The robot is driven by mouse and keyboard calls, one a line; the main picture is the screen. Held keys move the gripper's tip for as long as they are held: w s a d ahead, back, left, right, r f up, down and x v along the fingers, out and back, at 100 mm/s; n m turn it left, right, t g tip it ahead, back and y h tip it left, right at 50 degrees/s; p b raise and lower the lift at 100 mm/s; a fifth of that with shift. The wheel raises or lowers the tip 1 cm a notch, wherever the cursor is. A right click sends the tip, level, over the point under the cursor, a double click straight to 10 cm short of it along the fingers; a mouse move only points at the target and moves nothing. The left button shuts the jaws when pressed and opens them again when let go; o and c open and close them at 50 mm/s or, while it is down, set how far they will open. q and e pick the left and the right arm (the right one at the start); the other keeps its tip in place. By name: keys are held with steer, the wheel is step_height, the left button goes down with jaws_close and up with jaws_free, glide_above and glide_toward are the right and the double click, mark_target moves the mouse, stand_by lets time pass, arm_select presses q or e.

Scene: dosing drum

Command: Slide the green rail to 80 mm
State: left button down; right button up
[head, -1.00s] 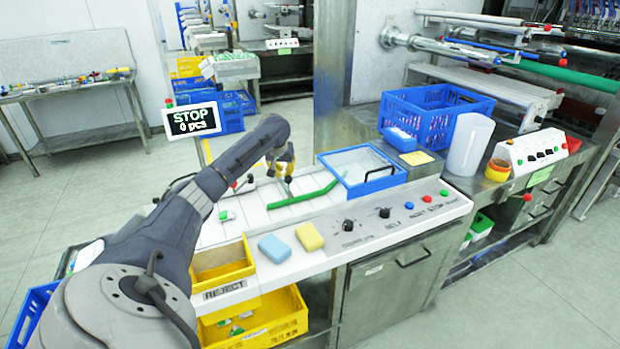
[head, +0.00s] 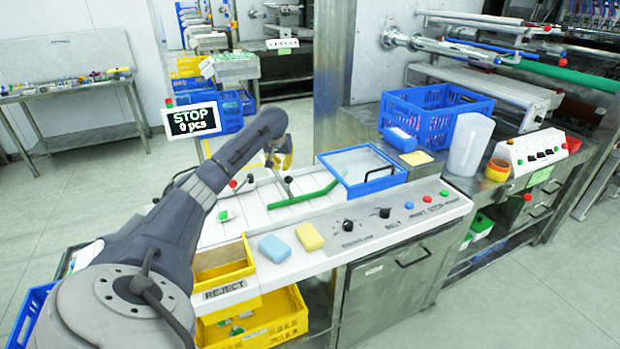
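The green rail (head: 303,199) lies along the white slatted belt surface (head: 262,219), bent near its right end, which meets the blue-framed clear cover (head: 362,171). Any millimetre scale is too small to read. My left arm comes in from the left, and its gripper (head: 281,166) hangs above the belt, beyond the rail's left part. A grey rod with a ball end stands close to it. The fingers are small and partly hidden by my own wrist, so I cannot tell their opening. My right gripper is not in view.
A control panel with black knobs (head: 348,225) and coloured buttons runs along the front edge. A blue sponge (head: 274,248) and a yellow sponge (head: 309,237) lie near yellow reject bins (head: 222,273). A black sign (head: 192,120) reads STOP, 0 pcs.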

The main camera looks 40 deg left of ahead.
arm_select(q)
steer(key=shift+r, duration=2.85)
